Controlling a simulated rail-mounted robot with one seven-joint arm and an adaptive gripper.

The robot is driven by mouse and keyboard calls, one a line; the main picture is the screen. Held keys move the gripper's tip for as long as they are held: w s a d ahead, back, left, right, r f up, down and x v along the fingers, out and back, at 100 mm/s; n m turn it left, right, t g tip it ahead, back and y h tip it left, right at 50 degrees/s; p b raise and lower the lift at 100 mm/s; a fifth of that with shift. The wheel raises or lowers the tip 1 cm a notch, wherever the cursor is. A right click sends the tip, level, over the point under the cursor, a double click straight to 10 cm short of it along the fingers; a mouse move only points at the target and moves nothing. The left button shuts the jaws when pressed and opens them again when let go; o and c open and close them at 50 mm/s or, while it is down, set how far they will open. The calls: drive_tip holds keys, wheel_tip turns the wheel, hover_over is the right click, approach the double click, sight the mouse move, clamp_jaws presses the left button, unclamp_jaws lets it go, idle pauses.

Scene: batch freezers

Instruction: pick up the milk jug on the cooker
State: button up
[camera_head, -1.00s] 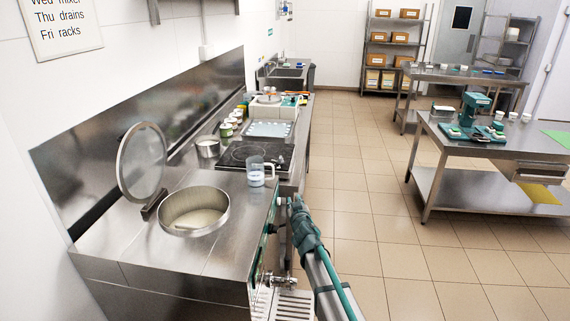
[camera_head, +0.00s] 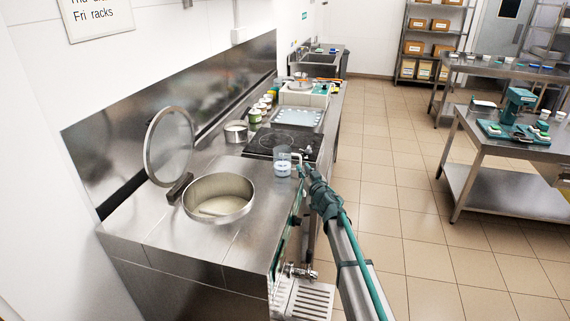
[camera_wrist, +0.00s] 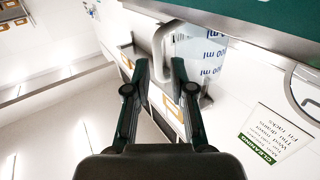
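The milk jug (camera_head: 283,167) is a clear measuring jug with a pale filling. It stands upright at the front edge of the dark cooker top, its handle to the right. In the wrist view the jug (camera_wrist: 208,62) shows upside down at the top, with blue ml marks and a pale handle. My gripper (camera_head: 303,172) is just right of the jug at the handle. In the wrist view my gripper (camera_wrist: 160,65) is open, its fingers apart, with the handle between or just beyond the tips. I cannot tell whether either finger touches it.
An open round vat (camera_head: 219,196) with a raised lid (camera_head: 169,146) is at the near left. The black cooker top (camera_head: 284,143) lies behind the jug. A small pot (camera_head: 236,131) and several tubs stand at the back. The tiled aisle on the right is clear.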

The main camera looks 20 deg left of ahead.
sight(300, 163)
drive_tip(key=p+x, duration=0.1)
drive_tip(key=x, duration=0.4)
drive_tip(key=shift+w+d, duration=0.1)
drive_tip(key=shift+r, duration=0.1)
clamp_jaws()
